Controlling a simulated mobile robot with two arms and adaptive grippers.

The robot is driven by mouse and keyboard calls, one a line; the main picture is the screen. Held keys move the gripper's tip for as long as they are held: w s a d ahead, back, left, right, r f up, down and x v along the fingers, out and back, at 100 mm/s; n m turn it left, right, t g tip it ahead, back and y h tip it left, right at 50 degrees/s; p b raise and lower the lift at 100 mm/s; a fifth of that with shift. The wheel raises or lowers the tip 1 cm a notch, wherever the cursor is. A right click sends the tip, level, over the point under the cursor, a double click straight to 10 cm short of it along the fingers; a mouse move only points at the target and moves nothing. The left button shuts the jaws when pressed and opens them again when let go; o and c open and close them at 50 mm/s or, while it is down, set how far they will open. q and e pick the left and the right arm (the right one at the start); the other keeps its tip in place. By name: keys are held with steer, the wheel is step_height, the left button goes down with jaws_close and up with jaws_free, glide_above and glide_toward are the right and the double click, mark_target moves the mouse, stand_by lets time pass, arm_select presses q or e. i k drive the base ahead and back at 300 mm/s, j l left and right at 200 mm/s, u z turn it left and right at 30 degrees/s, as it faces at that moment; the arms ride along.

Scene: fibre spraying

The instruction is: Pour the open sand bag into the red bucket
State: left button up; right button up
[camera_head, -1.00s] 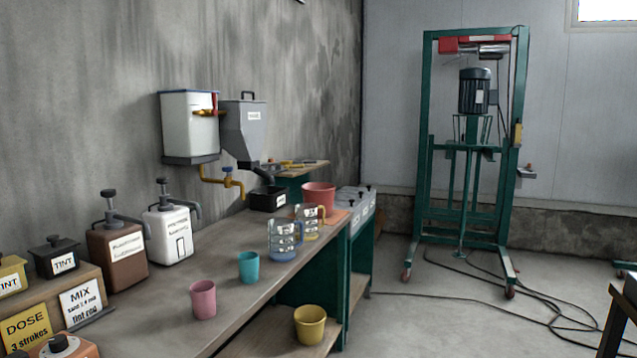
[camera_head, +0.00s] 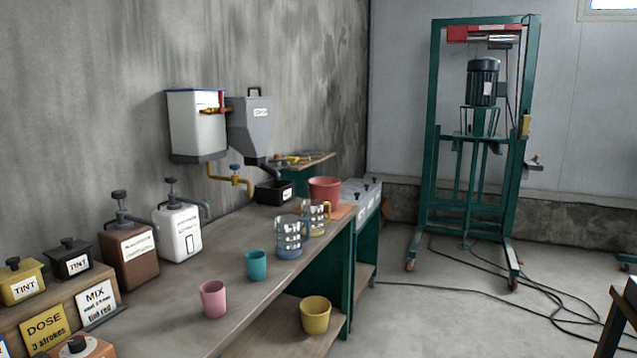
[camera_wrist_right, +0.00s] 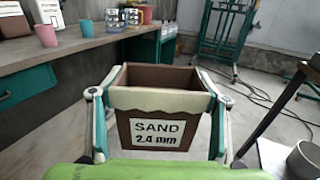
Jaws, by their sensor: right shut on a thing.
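An open brown sand bag (camera_wrist_right: 157,128) with a pale top band and a label reading "SAND 2.4 mm" shows in the right wrist view, upright. My right gripper (camera_wrist_right: 157,112) is shut on it, one finger on each side. Its inside looks brown; the sand level cannot be told. The red bucket (camera_head: 324,189) stands at the far end of the workbench in the head view, beyond the measuring jugs. It also shows small at the top of the right wrist view (camera_wrist_right: 146,13). Neither gripper is in the head view.
The workbench (camera_head: 240,300) carries a pink cup (camera_head: 213,299), a teal cup (camera_head: 257,266), a blue-based jug (camera_head: 290,238) and a yellow-handled jug (camera_head: 315,217). A yellow cup (camera_head: 315,315) is on the lower shelf. Cables (camera_head: 480,292) lie on the floor before a green mixer stand (camera_head: 430,170).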

mark_target(324, 188)
steer(key=i+l+u, duration=0.1)
steer(key=u, duration=0.3)
steer(key=i+l+u, duration=0.5)
steer(key=i+l, duration=0.2)
steer(key=i+l+u, duration=0.2)
steer(key=l, duration=0.3)
steer(key=i+l, duration=0.3)
steer(key=l, duration=0.15)
steer(key=i+l, duration=0.3)
steer(key=l, duration=0.15)
steer(key=i+l, duration=0.3)
steer(key=l, duration=0.15)
steer(key=i+l, duration=0.3)
steer(key=l, duration=0.15)
steer(key=u, duration=0.05)
